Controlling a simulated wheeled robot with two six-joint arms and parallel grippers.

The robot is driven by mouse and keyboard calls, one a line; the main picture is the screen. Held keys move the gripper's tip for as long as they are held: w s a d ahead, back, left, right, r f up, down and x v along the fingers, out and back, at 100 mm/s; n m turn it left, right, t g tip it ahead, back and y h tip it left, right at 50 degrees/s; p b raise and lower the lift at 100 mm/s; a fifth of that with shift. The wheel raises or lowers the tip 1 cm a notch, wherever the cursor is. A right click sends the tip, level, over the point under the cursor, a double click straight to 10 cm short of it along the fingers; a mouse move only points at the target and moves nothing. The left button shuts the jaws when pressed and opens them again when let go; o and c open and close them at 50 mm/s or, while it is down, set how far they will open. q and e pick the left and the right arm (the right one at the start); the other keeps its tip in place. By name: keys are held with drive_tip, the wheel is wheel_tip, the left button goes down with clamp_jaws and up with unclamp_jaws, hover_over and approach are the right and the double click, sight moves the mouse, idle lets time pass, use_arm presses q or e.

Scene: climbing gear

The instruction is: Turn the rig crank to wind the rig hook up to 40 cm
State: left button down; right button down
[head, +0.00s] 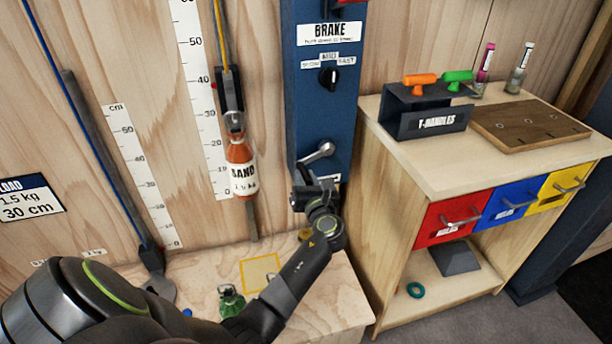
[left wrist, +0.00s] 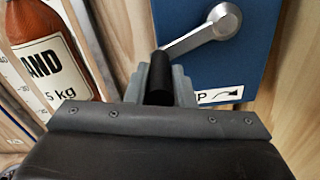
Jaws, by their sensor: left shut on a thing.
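The rig crank (head: 318,152) is a silver arm on the lower part of the blue rig post (head: 325,105). It also shows in the left wrist view (left wrist: 215,25), slanting down-left to its black handle (left wrist: 160,78). My left gripper (head: 314,192) is shut on that black handle. The rig hook (head: 234,122) hangs from a dark block on a yellow cord, left of the post. My right gripper is out of view.
A BRAKE panel with a black knob (head: 328,76) sits above the crank. A cabinet (head: 420,160) with T-handles and coloured drawers stands at right. A low wooden ledge (head: 320,310) carries a yellow square outline (head: 261,273) and a green bottle (head: 231,302).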

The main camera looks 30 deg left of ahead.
use_arm(q)
drive_tip(key=shift+r+p, duration=0.3)
drive_tip(key=shift+r, duration=0.05)
drive_tip(key=shift+r+m+p, duration=0.35)
drive_tip(key=shift+m+p, duration=0.05)
drive_tip(key=shift+p, duration=0.5)
drive_tip(key=shift+s+a+r+m+p, duration=0.15)
drive_tip(key=shift+m+p, duration=0.15)
drive_tip(key=shift+p, duration=0.45)
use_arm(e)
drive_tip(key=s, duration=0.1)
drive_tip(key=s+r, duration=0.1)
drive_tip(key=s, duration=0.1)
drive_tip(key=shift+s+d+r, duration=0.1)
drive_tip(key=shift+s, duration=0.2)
use_arm(q)
drive_tip(key=c, duration=1.3)
unclamp_jaws()
drive_tip(key=shift+o, duration=0.2)
drive_tip(key=shift+s+f, duration=0.1)
drive_tip(key=shift+f, duration=0.1)
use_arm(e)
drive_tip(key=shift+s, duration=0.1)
